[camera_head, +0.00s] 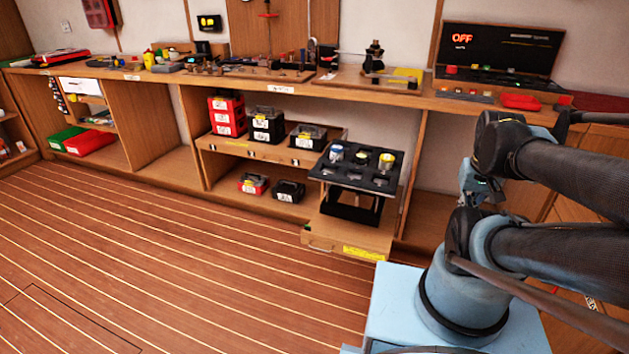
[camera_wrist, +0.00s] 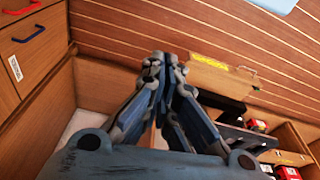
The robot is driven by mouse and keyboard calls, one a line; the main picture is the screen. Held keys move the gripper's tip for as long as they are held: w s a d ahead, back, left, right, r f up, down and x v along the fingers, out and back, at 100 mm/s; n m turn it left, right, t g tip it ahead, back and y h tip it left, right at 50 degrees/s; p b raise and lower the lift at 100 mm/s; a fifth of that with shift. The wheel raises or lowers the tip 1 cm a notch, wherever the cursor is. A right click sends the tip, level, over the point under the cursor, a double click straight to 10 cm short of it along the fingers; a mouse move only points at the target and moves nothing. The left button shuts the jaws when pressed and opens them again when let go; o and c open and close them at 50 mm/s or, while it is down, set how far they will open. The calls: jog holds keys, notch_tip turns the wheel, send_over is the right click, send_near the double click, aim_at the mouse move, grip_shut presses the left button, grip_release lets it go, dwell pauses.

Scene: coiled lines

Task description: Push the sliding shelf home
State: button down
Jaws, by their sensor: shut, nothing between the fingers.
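The sliding shelf (camera_head: 345,238) is a low wooden board under the long bench, with a yellow label on its front edge. It stands pulled out over the floor, its front beyond the cabinet line. A black rack with several cans (camera_head: 360,163) stands on it. In the wrist view the shelf (camera_wrist: 222,78) is turned around, beyond my fingertips and to their right. My gripper (camera_wrist: 165,62) is shut and empty, apart from the shelf. In the head view my arm is at the right, and the fingertips cannot be made out.
A second wooden shelf (camera_head: 262,148) above and to the left carries red and black cases. The bench top (camera_head: 300,88) overhangs with tools and a panel reading OFF. The striped floor (camera_head: 180,260) in front is clear. Drawers with red and blue handles (camera_wrist: 22,35) show in the wrist view.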

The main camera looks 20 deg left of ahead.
jog(key=w+a+r+n, duration=0.3)
jog(key=w+a+n, duration=0.5)
jog(key=a+n, duration=0.2)
jog(key=w+a+r+n, duration=0.2)
jog(key=w+a+n, duration=0.6)
jog(key=a+n, duration=0.2)
jog(key=a+f+n+t, duration=0.1)
jog(key=a+f+n, duration=0.3)
jog(key=a, duration=0.5)
jog(key=s+a+f+n, duration=0.1)
jog(key=a+f+n, duration=0.1)
jog(key=a+n, duration=0.6)
jog(key=a+f+n+t, duration=0.1)
jog(key=a+f+n, duration=0.2)
jog(key=a, duration=0.8)
jog(key=w+f, duration=0.7)
jog(key=f, duration=0.2)
jog(key=shift+w+d, duration=0.2)
jog(key=shift+d, duration=0.2)
